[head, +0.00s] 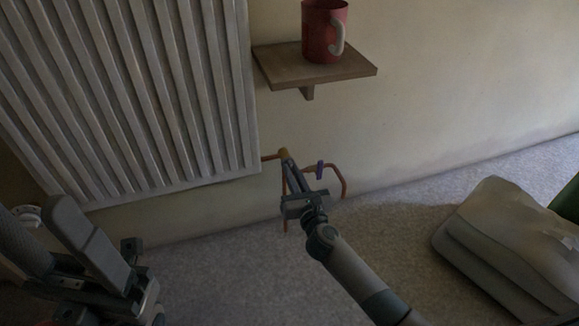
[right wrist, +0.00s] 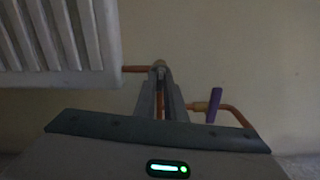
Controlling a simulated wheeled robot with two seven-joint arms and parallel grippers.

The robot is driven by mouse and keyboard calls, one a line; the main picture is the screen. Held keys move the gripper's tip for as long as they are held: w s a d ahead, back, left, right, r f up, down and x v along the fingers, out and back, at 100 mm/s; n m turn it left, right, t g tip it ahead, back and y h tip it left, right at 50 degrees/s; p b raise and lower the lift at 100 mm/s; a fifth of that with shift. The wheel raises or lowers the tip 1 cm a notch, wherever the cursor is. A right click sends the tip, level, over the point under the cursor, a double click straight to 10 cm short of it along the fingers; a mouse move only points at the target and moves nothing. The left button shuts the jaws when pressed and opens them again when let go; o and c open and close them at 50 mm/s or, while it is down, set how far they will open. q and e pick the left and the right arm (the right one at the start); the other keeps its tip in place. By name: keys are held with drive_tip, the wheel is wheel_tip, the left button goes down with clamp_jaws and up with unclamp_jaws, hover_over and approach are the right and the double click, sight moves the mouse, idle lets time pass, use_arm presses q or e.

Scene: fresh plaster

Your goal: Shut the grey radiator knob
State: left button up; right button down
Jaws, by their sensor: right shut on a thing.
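The radiator (head: 130,90) hangs on the wall at the left, and a copper pipe leaves its lower right corner. The grey knob (right wrist: 158,66) sits at the end of that pipe stub in the right wrist view. My right gripper (head: 287,160) is shut on the knob, its two fingers reaching up on either side of it. The fingers hide much of the knob, and its turn position cannot be read.
A purple lever (head: 320,170) stands on a copper pipe just right of my right gripper; it also shows in the right wrist view (right wrist: 214,105). A wooden shelf (head: 350,72) with a red mug (head: 320,35) is above. A grey cushion-like thing (head: 510,245) lies on the carpet at the right.

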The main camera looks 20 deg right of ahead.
drive_tip(key=m, duration=0.6)
drive_tip(key=shift+p, duration=0.3)
drive_tip(key=shift+m, duration=0.3)
drive_tip(key=m+p, duration=0.2)
drive_tip(key=m, duration=0.5)
drive_tip(key=shift+m, duration=0.4)
